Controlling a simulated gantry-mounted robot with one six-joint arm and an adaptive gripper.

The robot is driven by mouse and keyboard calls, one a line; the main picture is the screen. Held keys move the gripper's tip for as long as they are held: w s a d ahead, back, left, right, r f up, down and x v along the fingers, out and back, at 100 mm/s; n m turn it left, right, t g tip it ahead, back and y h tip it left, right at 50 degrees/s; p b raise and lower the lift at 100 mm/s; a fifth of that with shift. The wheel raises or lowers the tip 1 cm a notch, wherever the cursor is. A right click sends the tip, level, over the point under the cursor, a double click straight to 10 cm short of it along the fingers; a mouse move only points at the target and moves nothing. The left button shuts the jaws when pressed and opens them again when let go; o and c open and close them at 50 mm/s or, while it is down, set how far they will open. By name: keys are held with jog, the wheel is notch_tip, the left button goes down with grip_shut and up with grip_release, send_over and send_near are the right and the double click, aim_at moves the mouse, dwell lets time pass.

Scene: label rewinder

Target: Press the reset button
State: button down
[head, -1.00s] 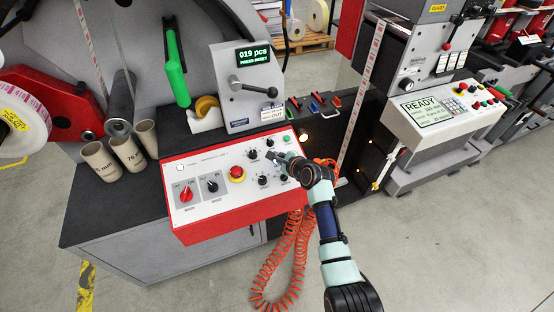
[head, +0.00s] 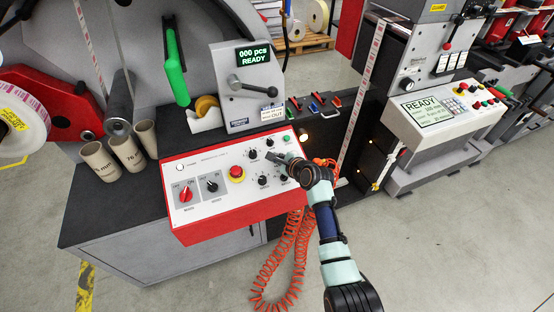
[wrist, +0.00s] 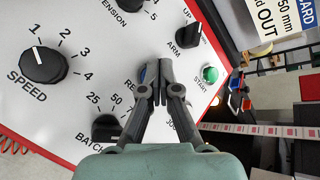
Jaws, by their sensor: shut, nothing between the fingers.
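The reset button shows as a small blue edge (wrist: 143,74) in the wrist view, beside a partly covered label beginning "RE". My gripper (wrist: 157,70) is shut and empty, with its fingertips over the button and hiding most of it. I cannot tell whether the tips touch it. In the head view my gripper (head: 272,157) is at the right part of the white and red control panel (head: 212,208). The counter display (head: 254,54) reads "000 pcs READY" in green.
Near my fingertips are the green START button (wrist: 210,74), the ARM knob (wrist: 188,34), the BATCH knob (wrist: 106,128) and the SPEED knob (wrist: 44,65). A red emergency stop (head: 237,173) is left of my gripper. An orange coiled hose (head: 276,262) hangs in front.

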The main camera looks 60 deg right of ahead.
dwell(0.3)
jog(key=shift+s+a+r+p, duration=0.1)
jog(key=shift+s+r+p, duration=0.1)
jog(key=shift+r+p, duration=0.85)
jog(key=shift+f, duration=0.2)
jog(key=r+p, duration=0.1)
jog(key=p, duration=0.1)
jog(key=r+p, duration=0.2)
jog(key=s+a+r+p, duration=0.1)
jog(key=p, duration=0.2)
jog(key=shift+r, duration=0.35)
